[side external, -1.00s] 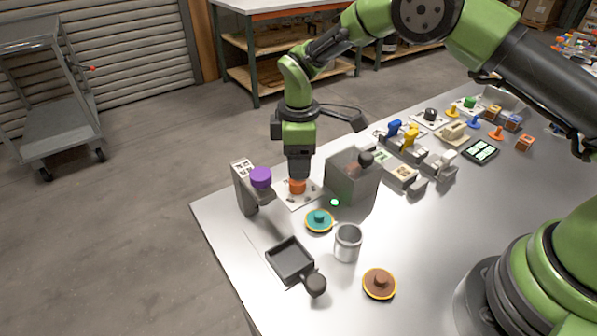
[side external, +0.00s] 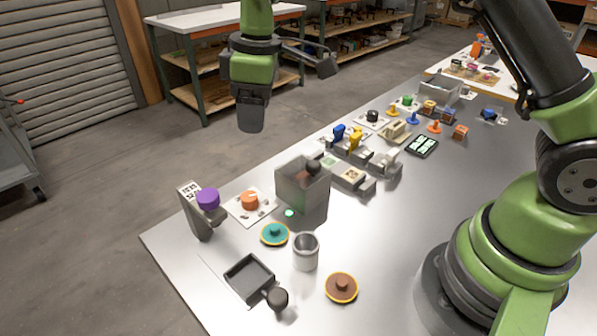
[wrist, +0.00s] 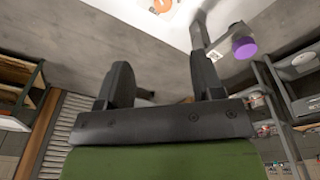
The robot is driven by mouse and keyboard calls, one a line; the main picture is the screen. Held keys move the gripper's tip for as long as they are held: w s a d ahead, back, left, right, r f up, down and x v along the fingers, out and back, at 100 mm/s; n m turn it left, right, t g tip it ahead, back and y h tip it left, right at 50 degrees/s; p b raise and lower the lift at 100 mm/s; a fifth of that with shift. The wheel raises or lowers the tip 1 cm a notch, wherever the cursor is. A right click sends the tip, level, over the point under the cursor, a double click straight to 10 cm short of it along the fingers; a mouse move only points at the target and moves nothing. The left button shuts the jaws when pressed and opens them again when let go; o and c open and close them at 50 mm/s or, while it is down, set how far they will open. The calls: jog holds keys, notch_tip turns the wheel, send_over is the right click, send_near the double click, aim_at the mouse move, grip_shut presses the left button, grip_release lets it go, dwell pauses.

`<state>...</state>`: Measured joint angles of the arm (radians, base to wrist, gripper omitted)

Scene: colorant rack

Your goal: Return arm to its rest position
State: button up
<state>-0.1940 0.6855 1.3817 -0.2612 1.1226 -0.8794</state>
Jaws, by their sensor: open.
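My gripper (side external: 250,114) hangs high in the air beyond the table's far edge in the side view, pointing down, clear of everything. In the wrist view its two dark fingers (wrist: 162,84) stand wide apart with nothing between them. The orange knob (side external: 250,200) sits on a white plate (side external: 262,211) near the table's left end, below my gripper. It also shows at the top edge of the wrist view (wrist: 162,4). A purple cap (side external: 208,198) is on a grey stand (side external: 198,222) beside the plate and also shows in the wrist view (wrist: 243,47).
A grey box (side external: 300,190), a metal cup (side external: 306,252), a teal disc (side external: 275,234), a brown disc (side external: 341,288) and a black tray (side external: 248,277) stand on the table. Several small fixtures line its far side. A shelf bench (side external: 190,62) stands behind. The air around my gripper is free.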

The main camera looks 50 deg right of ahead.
jog(key=s+d+r+m+t+y, duration=0.1)
jog(key=s+d+r+m+t, duration=0.25)
jog(key=s+r+m, duration=0.6)
jog(key=s+d+r+m+t, duration=0.2)
jog(key=s+m, duration=0.1)
jog(key=s, duration=1.1)
jog(key=shift+s, duration=0.2)
jog(key=shift+r+t, duration=0.1)
jog(key=shift+t, duration=0.15)
dwell(2.3)
